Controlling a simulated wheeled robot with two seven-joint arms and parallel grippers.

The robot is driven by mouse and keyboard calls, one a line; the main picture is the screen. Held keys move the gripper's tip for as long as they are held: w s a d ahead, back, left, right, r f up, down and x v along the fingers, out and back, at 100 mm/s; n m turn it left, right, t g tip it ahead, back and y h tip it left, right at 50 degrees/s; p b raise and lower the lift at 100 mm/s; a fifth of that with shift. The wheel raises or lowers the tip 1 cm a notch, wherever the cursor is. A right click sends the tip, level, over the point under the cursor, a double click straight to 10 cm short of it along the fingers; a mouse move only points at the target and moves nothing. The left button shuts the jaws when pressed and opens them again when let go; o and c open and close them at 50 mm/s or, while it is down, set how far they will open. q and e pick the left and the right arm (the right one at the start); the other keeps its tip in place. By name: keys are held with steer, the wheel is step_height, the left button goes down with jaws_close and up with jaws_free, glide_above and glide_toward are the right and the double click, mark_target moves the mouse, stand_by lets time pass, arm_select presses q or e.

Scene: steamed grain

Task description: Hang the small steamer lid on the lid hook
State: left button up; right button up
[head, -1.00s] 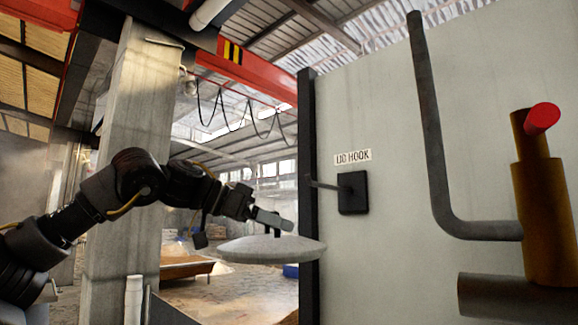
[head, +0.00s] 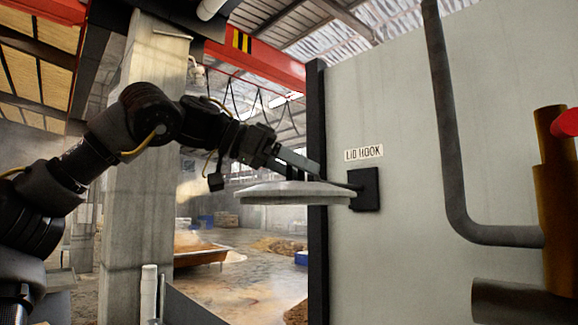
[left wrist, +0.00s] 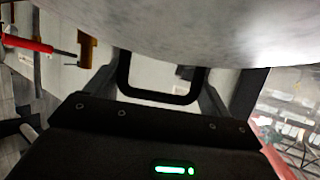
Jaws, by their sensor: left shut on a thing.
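The small steamer lid (head: 270,194) is a pale grey, shallow round disc, held roughly level below my left gripper (head: 315,170). The left wrist view shows its grey surface (left wrist: 190,30) across the top and a dark loop handle (left wrist: 160,97) between the fingers of my left gripper (left wrist: 155,85). The gripper is shut on the lid's handle. The lid hook (head: 364,189) is a black square plate with a short rod, on the pale wall under the "LID HOOK" label. The lid's right edge overlaps the hook's rod in the head view; I cannot tell whether they touch. My right gripper is not in view.
The pale wall panel (head: 410,130) ends at a dark vertical post (head: 317,240) behind the lid. A grey bent pipe (head: 447,150) and a brown pipe (head: 556,210) stand out to the right of the hook. A concrete pillar (head: 130,230) stands on the left.

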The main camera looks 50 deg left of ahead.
mark_target(329, 184)
arm_select(q)
steer(key=shift+w+a+f, duration=0.1)
steer(key=shift+w, duration=1.25)
steer(key=shift+w+f+p, duration=0.15)
steer(key=shift+w+p, duration=0.8)
steer(key=shift+w, duration=2.15)
steer(key=shift+w+f, duration=0.7)
steer(key=shift+f, duration=0.15)
steer(key=o, duration=1.3)
steer(key=shift+o, duration=0.2)
steer(key=shift+f, duration=0.1)
steer(key=shift+s+b, duration=0.1)
steer(key=shift+b, duration=0.2)
